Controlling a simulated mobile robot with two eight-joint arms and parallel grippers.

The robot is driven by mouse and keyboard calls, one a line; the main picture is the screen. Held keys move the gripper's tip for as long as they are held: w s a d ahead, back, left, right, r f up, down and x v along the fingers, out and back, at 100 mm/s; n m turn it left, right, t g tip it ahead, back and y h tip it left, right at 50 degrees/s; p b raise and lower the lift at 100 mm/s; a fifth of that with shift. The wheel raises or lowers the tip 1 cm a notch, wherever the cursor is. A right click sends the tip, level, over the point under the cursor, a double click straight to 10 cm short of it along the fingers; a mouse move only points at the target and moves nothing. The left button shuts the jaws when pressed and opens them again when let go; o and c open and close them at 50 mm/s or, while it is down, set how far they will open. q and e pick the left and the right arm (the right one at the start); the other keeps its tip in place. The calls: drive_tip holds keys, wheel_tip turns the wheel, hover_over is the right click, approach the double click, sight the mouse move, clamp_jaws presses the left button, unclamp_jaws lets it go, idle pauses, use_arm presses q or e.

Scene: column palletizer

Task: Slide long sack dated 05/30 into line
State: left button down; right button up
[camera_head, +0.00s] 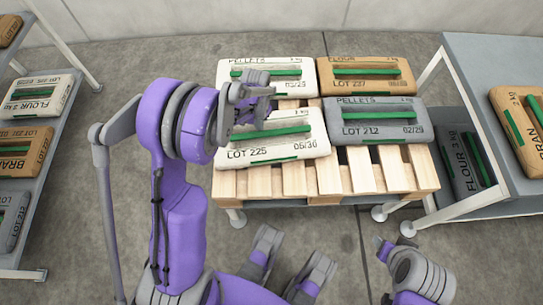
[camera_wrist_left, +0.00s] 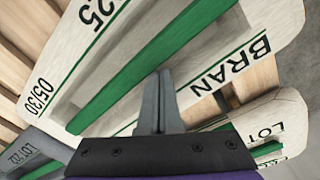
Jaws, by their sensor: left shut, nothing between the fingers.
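The long white sack dated 05/30 (camera_head: 265,150), LOT 225 with a green stripe, lies at the front left of the pallet (camera_head: 290,182), slightly skewed to its front edge. My left gripper (camera_head: 262,105) is shut and empty over the sack's far side. The left wrist view shows the same sack (camera_wrist_left: 120,55), with its date and the word BRAN, close behind the shut fingers (camera_wrist_left: 155,100). I cannot tell whether they touch it. My right gripper is not clearly seen.
A white PELLETS sack (camera_head: 240,70) lies behind, a brown FLOUR sack (camera_head: 365,88) back right and a grey PELLETS sack (camera_head: 378,132) front right. A shelf (camera_head: 45,190) with sacks stands left, a grey table (camera_head: 475,75) right. Bare pallet slats show in front.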

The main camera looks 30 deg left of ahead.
sight(292, 116)
use_arm(q)
drive_tip(key=shift+s+a, duration=0.7)
drive_tip(key=shift+a, duration=0.15)
drive_tip(key=shift+s+a, duration=0.65)
drive_tip(key=shift+a, duration=0.2)
drive_tip(key=shift+w, duration=0.1)
drive_tip(key=shift+w+a, duration=0.5)
drive_tip(key=shift+w, duration=0.3)
drive_tip(key=shift+w+a, duration=0.5)
drive_tip(key=shift+w, duration=0.25)
drive_tip(key=shift+w+d+b, duration=0.2)
drive_tip(key=shift+w+d, duration=0.8)
drive_tip(key=shift+d, duration=1.5)
drive_tip(key=shift+w+d+b, duration=0.15)
drive_tip(key=shift+w+d, duration=0.85)
drive_tip(key=shift+d, duration=1.5)
drive_tip(key=shift+w+d+b, duration=0.2)
drive_tip(key=shift+w+d, duration=0.8)
drive_tip(key=shift+d, duration=1.5)
drive_tip(key=shift+w+a, duration=0.1)
drive_tip(key=shift+w, duration=0.05)
